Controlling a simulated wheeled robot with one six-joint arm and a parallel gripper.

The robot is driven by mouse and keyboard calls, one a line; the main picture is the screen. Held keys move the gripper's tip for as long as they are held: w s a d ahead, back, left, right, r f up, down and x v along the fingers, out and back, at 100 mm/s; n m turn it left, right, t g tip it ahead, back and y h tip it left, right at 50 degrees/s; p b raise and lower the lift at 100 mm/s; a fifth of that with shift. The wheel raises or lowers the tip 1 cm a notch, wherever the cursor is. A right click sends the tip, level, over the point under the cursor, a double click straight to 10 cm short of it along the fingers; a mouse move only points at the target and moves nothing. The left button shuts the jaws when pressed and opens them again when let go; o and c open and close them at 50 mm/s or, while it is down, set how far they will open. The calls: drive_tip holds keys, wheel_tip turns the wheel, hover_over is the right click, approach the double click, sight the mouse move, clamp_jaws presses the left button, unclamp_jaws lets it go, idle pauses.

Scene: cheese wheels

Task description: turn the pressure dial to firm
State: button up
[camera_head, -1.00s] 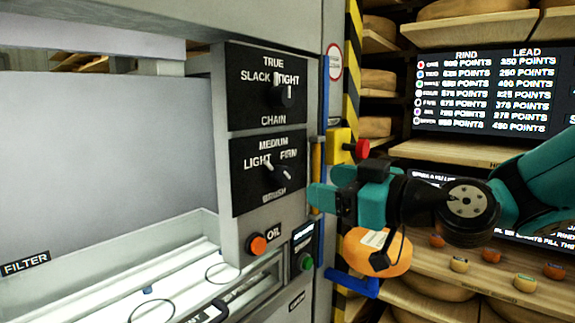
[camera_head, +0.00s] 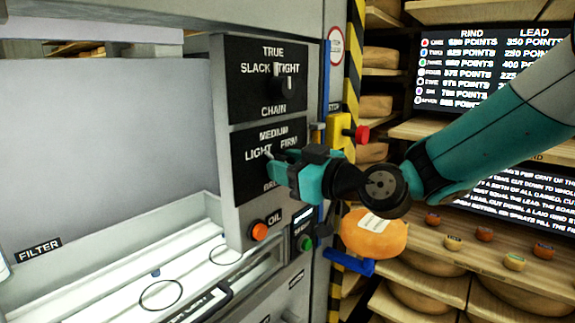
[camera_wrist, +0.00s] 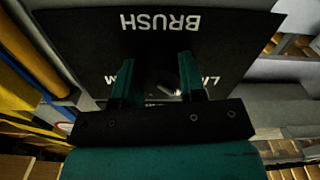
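The pressure dial is the knob on the black BRUSH panel (camera_head: 238,178), lettered LIGHT, MEDIUM and FIRM. In the head view my gripper (camera_head: 274,170) is in front of the dial and hides most of it. In the wrist view the panel is upside down. The dark knob (camera_wrist: 166,88) shows there between my gripper's two teal fingers (camera_wrist: 156,68), with its pale pointer mark toward the LIGHT side. The fingers are apart, one on each side of the knob. I cannot tell whether they touch it.
The CHAIN dial (camera_head: 284,86) is on the panel above. An orange OIL button (camera_head: 259,231) and a green button (camera_head: 305,243) are below. A red knob on a yellow box (camera_head: 340,132) and an orange cheese wheel (camera_head: 374,236) are to the right.

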drive_tip(key=shift+c, duration=1.4)
drive_tip(key=m+b, duration=0.1)
drive_tip(key=m, duration=0.2)
drive_tip(key=shift+f+m, duration=0.1)
drive_tip(key=shift+m, duration=0.3)
drive_tip(key=m, duration=0.4)
drive_tip(key=shift+m+b, duration=0.3)
drive_tip(key=shift+b, duration=0.05)
drive_tip(key=m+p, duration=0.1)
drive_tip(key=m, duration=0.4)
drive_tip(key=shift+m+p, duration=0.85)
drive_tip(key=shift+m, duration=1.45)
